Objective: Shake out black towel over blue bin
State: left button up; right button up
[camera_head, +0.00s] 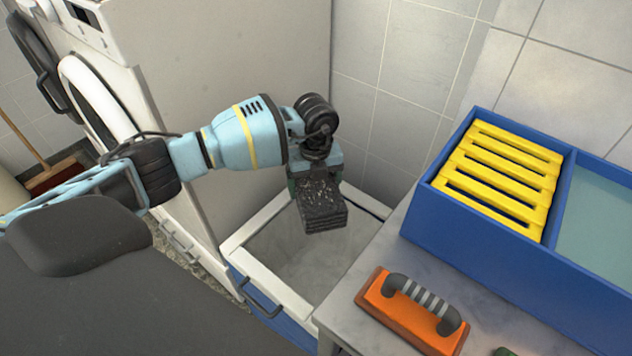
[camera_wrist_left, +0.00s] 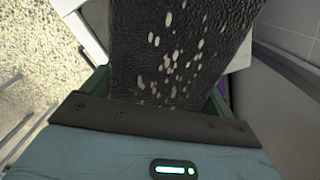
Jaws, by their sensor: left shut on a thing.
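My left gripper (camera_head: 318,178) is shut on the black towel (camera_head: 323,210), a folded, layered dark bundle. The towel hangs below the jaws, over the opening of the blue bin (camera_head: 268,286), which has a white rim, a blue front and a dark handle. In the left wrist view the towel (camera_wrist_left: 185,50) fills the top middle, beyond the gripper's dark edge, with many pale oval specks on its surface. The fingertips are mostly hidden by the towel. The bin's inside looks grey and bare where it shows. My right gripper is not in view.
A white washing machine (camera_head: 230,90) stands behind and left of the bin. A grey bench (camera_head: 350,330) on the right holds an orange float with a grey handle (camera_head: 410,310) and a blue basin (camera_head: 480,245) with a yellow slatted rack (camera_head: 500,175). Tiled walls close the back.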

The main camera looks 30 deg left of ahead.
pick_arm(q)
jog(key=r, duration=0.4)
jog(key=w+r, duration=0.1)
jog(key=r, duration=0.1)
jog(key=shift+a, duration=0.1)
jog(key=shift+s+r, duration=0.15)
jog(key=f, duration=0.5)
jog(key=shift+s, duration=0.3)
jog(key=shift+w, duration=0.25)
notch_tip(320, 180, up, 5)
jog(key=shift+w, duration=0.1)
notch_tip(320, 180, down, 5)
jog(key=shift+f, duration=0.1)
